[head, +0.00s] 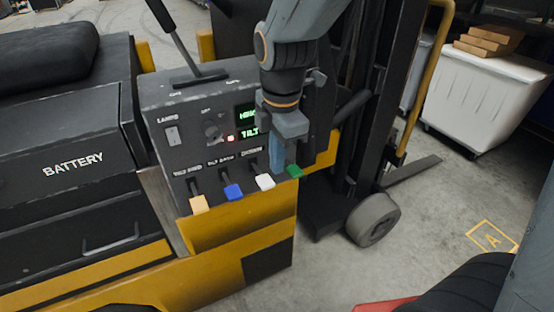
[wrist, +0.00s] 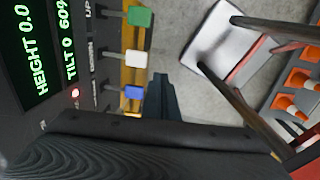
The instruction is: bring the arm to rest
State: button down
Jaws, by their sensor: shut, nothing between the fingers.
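My gripper (head: 278,162) points down in front of the right part of the forklift's control panel (head: 155,128), close to the lever with the green knob (head: 294,171) and the one with the white knob (head: 264,182). Its fingers are shut and hold nothing. In the wrist view the closed fingers (wrist: 161,98) show beside the row of levers, apart from the blue knob (wrist: 133,92). The head view does not show clearly whether the gripper touches a lever. My arm covers part of the panel's display.
The forklift's mast stands right of my arm. A white bin (head: 470,100) stands beyond. Orange cones (wrist: 286,102) show in the wrist view.

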jog(key=s+d+f+m, duration=0.2)
jog(key=d+m, duration=0.5)
jog(key=m, duration=0.4)
jog(key=s+d+f+m, duration=0.3)
jog(key=d+m, duration=0.5)
jog(key=m, duration=0.3)
jog(key=shift+s+f, duration=0.15)
jog(key=shift+s, duration=0.25)
